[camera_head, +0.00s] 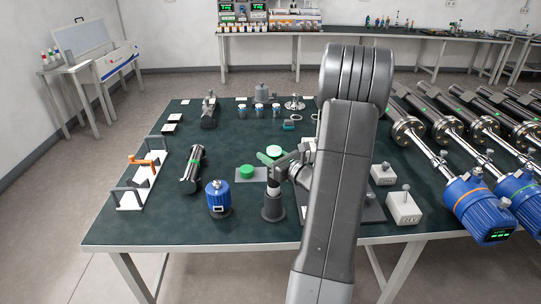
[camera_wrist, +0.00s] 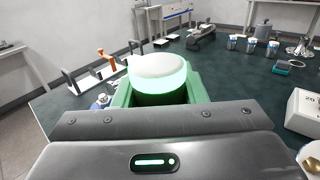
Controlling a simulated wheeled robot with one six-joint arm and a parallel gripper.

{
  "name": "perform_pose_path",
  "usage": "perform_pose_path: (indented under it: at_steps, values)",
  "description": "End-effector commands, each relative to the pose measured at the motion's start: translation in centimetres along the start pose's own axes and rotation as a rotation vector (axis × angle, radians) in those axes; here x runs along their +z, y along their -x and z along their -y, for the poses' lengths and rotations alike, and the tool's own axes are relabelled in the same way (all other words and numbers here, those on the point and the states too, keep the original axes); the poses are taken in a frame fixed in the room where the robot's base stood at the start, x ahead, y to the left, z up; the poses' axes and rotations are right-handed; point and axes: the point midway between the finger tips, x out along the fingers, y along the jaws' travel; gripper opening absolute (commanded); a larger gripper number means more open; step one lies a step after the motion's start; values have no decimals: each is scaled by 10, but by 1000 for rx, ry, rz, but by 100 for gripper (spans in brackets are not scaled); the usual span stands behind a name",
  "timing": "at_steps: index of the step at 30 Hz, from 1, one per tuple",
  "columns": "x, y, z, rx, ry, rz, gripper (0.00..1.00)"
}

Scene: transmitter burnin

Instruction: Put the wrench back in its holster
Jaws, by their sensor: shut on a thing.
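My gripper (camera_head: 275,160) is shut around an upright tool, seemingly the wrench, with a pale round top and a glowing green ring (camera_head: 274,150). In the wrist view its pale top (camera_wrist: 158,66) rises between green jaw parts. Its dark shaft (camera_head: 273,178) points down, directly above a dark, round, cup-like stand (camera_head: 273,207), seemingly the holster. I cannot tell whether the shaft's lower end is inside the stand or just over it. In the wrist view the gripper body hides the tool's lower part and the stand.
A green disc (camera_head: 247,172) on a grey plate and a blue canister (camera_head: 218,199) stand close on the left. A white rack (camera_head: 131,197) with an orange handle (camera_head: 143,161) is farther left. White blocks (camera_head: 403,208) stand right. The table's front left is clear.

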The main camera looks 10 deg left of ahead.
Motion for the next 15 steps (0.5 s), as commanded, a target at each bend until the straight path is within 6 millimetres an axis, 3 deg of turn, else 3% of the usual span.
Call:
perform_pose_path:
  at_steps: [15]
  values:
    - [-15, 0, 0, 0, 1, 2, 13]
